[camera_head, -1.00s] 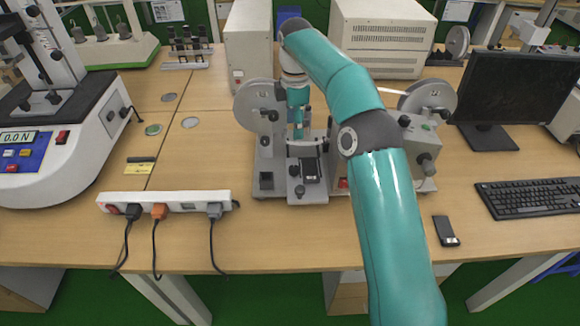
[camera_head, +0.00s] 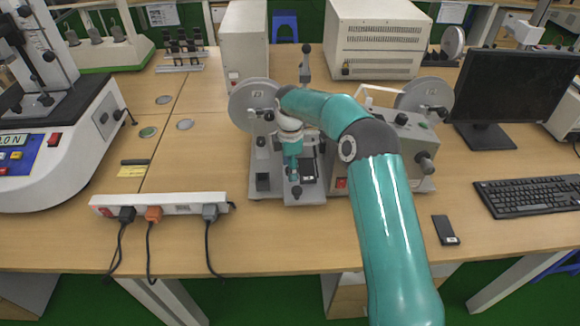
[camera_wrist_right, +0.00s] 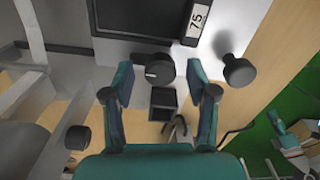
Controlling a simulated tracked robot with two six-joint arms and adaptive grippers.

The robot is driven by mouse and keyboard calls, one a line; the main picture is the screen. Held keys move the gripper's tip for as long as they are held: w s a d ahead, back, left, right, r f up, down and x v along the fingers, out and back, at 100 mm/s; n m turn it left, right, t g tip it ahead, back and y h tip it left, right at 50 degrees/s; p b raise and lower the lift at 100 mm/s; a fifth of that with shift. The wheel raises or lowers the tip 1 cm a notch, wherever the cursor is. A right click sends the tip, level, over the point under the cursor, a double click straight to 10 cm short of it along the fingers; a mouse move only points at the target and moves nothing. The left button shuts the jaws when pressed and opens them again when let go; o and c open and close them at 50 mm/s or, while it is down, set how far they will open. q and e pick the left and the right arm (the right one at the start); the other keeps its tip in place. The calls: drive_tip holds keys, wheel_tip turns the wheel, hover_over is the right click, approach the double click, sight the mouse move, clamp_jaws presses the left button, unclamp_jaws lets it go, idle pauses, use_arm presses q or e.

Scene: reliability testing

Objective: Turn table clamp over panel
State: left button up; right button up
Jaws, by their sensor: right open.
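The test machine's grey base plate (camera_head: 292,199) stands at the middle of the bench, with a dark panel (camera_head: 308,171) on it. The panel also shows at the top of the wrist view (camera_wrist_right: 140,15), beside a label reading 75. A round black knob (camera_wrist_right: 159,68), apparently the table clamp's, sits at the panel's edge. My right gripper (camera_head: 294,176) points down over the base plate, just left of the panel. In the wrist view its fingers (camera_wrist_right: 162,84) are open, one on either side of the knob; contact cannot be told. My left gripper is out of view.
A second black knob (camera_wrist_right: 239,70) is right of the fingers. A large wheel (camera_head: 252,100) stands left of my wrist and a control box (camera_head: 408,145) right. A power strip (camera_head: 165,206), phone (camera_head: 445,230) and keyboard (camera_head: 525,198) lie on the bench.

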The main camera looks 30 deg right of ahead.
drive_tip(key=shift+c, duration=0.2)
clamp_jaws()
drive_tip(key=shift+m, duration=0.4)
drive_tip(key=m, duration=0.3)
drive_tip(key=shift+p, duration=0.3)
drive_tip(key=m, duration=0.4)
drive_tip(key=shift+m, duration=0.4)
drive_tip(key=m, duration=0.4)
drive_tip(key=shift+w+d+m, duration=0.1)
drive_tip(key=shift+m, duration=0.2)
drive_tip(key=m, duration=0.4)
drive_tip(key=shift+m, duration=0.4)
